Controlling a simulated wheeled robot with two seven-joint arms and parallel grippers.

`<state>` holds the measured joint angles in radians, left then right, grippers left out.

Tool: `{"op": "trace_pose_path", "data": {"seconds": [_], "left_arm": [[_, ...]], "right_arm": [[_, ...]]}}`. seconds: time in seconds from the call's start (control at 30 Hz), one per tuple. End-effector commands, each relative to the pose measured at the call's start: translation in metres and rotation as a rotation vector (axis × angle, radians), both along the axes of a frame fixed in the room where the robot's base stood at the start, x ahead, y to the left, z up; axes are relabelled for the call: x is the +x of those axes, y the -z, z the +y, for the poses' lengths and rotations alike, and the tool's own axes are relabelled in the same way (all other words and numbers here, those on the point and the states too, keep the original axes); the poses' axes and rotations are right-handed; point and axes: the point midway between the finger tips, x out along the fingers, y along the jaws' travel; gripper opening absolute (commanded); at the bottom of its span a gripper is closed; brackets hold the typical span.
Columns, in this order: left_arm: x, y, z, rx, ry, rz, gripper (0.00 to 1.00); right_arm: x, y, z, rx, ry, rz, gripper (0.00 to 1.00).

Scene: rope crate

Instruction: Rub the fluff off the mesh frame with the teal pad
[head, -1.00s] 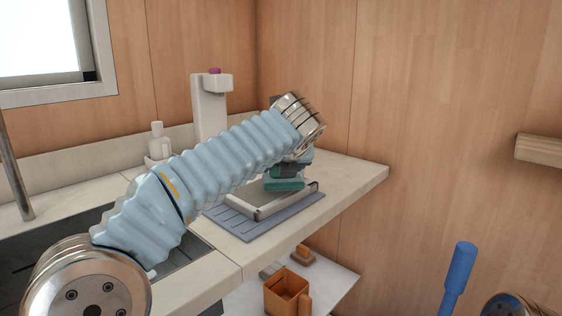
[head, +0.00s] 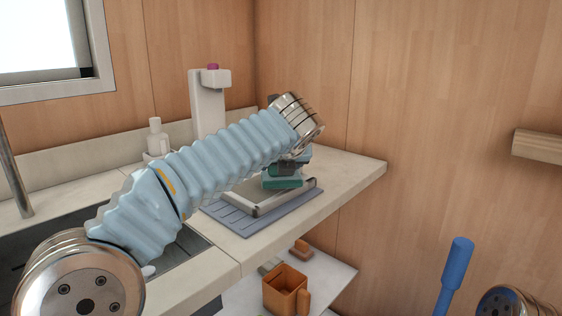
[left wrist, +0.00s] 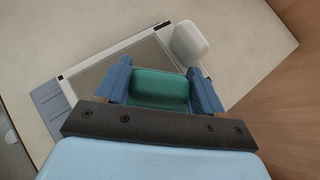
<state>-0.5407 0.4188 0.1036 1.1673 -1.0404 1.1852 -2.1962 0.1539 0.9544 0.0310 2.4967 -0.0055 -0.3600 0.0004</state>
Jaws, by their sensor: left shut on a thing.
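The teal pad (head: 283,182) is held over the mesh frame (head: 243,207), at the frame's far right part in the head view. My left gripper (head: 287,171) is shut on the pad. In the left wrist view the blue fingers (left wrist: 163,90) stand on either side of the teal pad (left wrist: 160,88). The mesh frame (left wrist: 112,51) lies below, with a light rim and greyish mesh. I cannot tell whether the pad touches the mesh. No fluff can be made out; my arm and the pad hide part of the frame. My right gripper is not in view.
The frame lies on a grey-blue ribbed mat (head: 245,226) on the counter (head: 350,172). A white rounded object (left wrist: 190,43) is beside the frame. A white dispenser (head: 208,105) and bottle (head: 156,138) stand behind. An orange mug (head: 283,290) is on a lower shelf.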

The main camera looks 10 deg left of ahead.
Motion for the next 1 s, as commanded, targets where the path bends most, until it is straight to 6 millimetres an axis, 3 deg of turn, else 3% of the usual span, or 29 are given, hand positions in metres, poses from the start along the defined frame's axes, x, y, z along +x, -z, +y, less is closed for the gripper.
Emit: {"op": "trace_pose_path", "data": {"seconds": [0.57, 1.0], "left_arm": [[0.0, 0.01, 0.0, 0.0, 0.0, 0.0, 0.13], [-0.013, 0.01, 0.009, 0.0, 0.0, 0.0, 0.13]], "right_arm": [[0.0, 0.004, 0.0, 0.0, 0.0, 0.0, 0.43], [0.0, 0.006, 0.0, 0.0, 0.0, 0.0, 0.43]]}}
